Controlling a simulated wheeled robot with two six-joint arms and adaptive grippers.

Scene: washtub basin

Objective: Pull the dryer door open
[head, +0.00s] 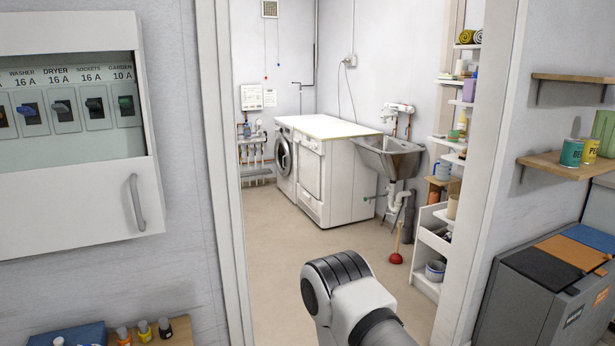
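Two white front-loading machines stand side by side under a white worktop in the room beyond the doorway. The farther machine (278,175) has a round dark porthole door (284,155). The nearer machine (324,205) has a squarish pale door (310,172) that looks shut. No label on either machine is readable, so I cannot tell for sure which is the dryer. One of my arm links rises from the bottom middle, well short of the machines; its fingers do not show. Neither gripper is in view.
A doorway with a white frame (474,200) leads in. A breaker box (70,130) hangs on the left wall. A sink (388,155), a red plunger (396,258) and a white shelf unit (427,245) stand right of the machines. Floor (300,240) before the machines is clear.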

